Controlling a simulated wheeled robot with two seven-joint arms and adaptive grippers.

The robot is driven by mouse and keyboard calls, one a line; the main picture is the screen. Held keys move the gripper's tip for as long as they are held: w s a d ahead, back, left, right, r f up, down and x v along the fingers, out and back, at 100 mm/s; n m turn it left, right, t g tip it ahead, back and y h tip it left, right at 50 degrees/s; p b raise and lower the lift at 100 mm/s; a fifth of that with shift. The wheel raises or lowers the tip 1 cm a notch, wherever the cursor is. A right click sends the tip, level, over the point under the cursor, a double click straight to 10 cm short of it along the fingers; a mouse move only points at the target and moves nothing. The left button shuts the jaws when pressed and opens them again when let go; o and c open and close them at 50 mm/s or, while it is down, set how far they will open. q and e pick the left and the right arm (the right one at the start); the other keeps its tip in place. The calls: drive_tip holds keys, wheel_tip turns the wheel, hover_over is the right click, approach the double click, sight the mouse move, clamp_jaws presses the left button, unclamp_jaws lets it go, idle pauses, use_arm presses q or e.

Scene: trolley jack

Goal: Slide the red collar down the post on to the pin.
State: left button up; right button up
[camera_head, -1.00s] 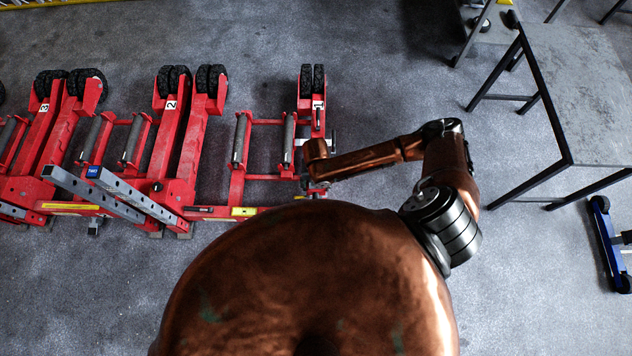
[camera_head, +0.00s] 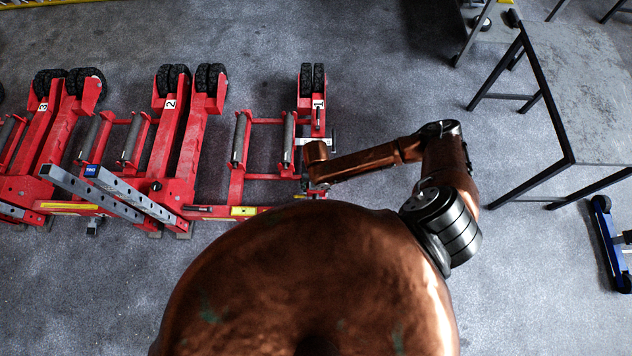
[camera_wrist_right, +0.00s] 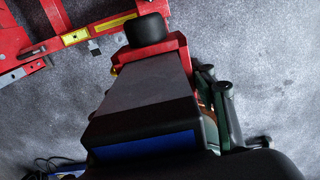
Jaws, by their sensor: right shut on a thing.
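In the right wrist view a grey post (camera_wrist_right: 145,85) runs away from me, with a black and blue cap (camera_wrist_right: 150,145) at its near end. The red collar (camera_wrist_right: 181,43) shows at the far end of the grey face, next to a black round part (camera_wrist_right: 147,30). My right gripper (camera_wrist_right: 205,88) lies along the post's right side, shut, its dark fingers reaching to the collar; the contact itself is mostly hidden. In the head view my right arm reaches to the red jack marked 1 (camera_head: 305,92); its gripper end is small there. The pin cannot be made out. My left gripper is not in view.
More red jacks, marked 2 (camera_head: 168,125) and 3 (camera_head: 40,130), stand to the left with perforated grey bars (camera_head: 130,195). A grey table (camera_head: 585,90) and a blue wheeled thing (camera_head: 607,240) are at the right. The floor between jack 1 and the table is clear.

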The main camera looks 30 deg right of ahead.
drive_tip(key=shift+f, duration=0.4)
drive_tip(key=o, duration=1.8)
drive_tip(key=shift+c, duration=0.2)
wheel_tip(320, 180, up, 12)
